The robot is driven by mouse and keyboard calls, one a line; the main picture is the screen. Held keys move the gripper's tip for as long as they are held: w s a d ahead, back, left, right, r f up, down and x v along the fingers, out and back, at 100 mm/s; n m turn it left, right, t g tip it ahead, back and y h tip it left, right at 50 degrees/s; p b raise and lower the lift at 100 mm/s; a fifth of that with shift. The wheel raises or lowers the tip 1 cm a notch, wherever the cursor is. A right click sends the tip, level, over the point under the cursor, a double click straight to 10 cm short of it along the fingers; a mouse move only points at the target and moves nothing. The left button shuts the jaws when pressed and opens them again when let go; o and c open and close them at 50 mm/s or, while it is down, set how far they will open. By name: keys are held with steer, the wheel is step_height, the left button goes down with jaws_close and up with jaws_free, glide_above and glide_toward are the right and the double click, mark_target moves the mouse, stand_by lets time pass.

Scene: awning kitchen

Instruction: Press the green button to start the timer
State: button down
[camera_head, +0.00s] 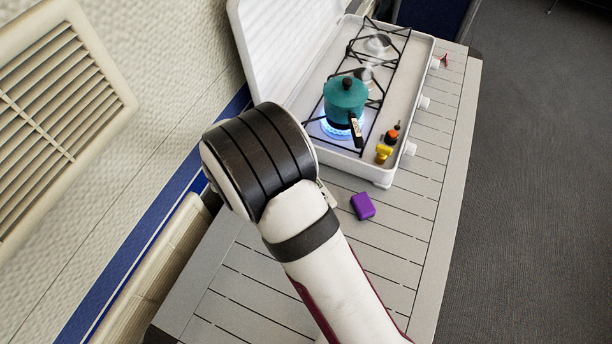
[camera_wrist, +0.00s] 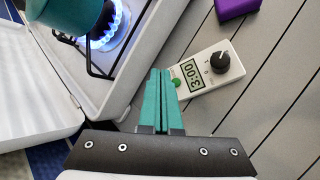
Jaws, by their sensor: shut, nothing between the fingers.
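The white timer (camera_wrist: 208,69) lies on the slatted table in the wrist view. Its display reads 3:00, and it has a black knob on its right side. The green button (camera_wrist: 176,82) shows at its left end, partly hidden by my fingers. My gripper (camera_wrist: 163,72) is shut and empty, with its teal fingers side by side. The fingertips appear beside the button; I cannot tell whether they touch it. In the head view my arm hides the gripper and most or all of the timer.
A white gas stove (camera_head: 413,110) stands on the slatted table (camera_head: 408,243), with a teal pot (camera_head: 345,98) over a lit blue flame. A purple block (camera_head: 363,206) lies in front of the stove. Small yellow and orange items (camera_head: 384,152) are on the stove's edge. A wall is at left.

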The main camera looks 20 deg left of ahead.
steer(key=shift+f, duration=0.85)
stand_by(1.4)
steer(key=shift+f, duration=0.4)
steer(key=shift+f, duration=0.35)
stand_by(0.3)
steer(key=shift+r, duration=0.8)
steer(key=shift+r, duration=2.5)
